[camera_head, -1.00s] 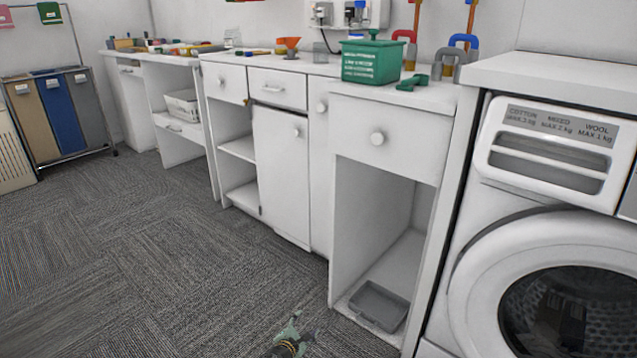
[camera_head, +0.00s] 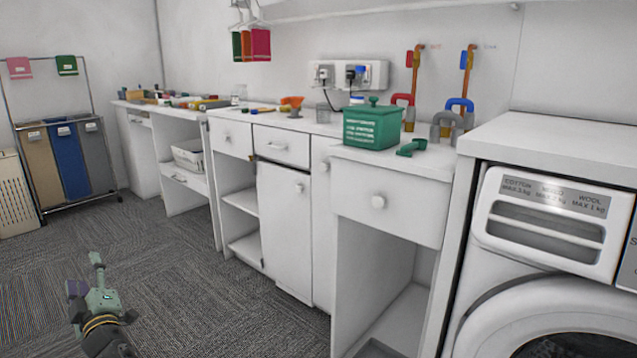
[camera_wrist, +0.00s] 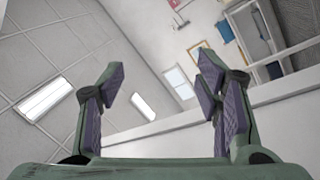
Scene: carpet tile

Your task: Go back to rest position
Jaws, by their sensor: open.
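My gripper (camera_wrist: 160,95) shows in the wrist view with its two purple-padded fingers spread wide and nothing between them. The wrist view looks up past the fingers at the ceiling and a wall. In the head view, my arm with the gripper (camera_head: 88,285) is at the lower left, over the carpet and well apart from the counters. Its fingers are small and partly hidden there.
White counters with drawers (camera_head: 377,202) run along the wall, bearing a green box (camera_head: 372,127) and a green scoop (camera_head: 411,147). A washing machine (camera_head: 545,225) stands at right. Laundry bins (camera_head: 68,165) stand at far left. The carpet (camera_head: 200,290) between is clear.

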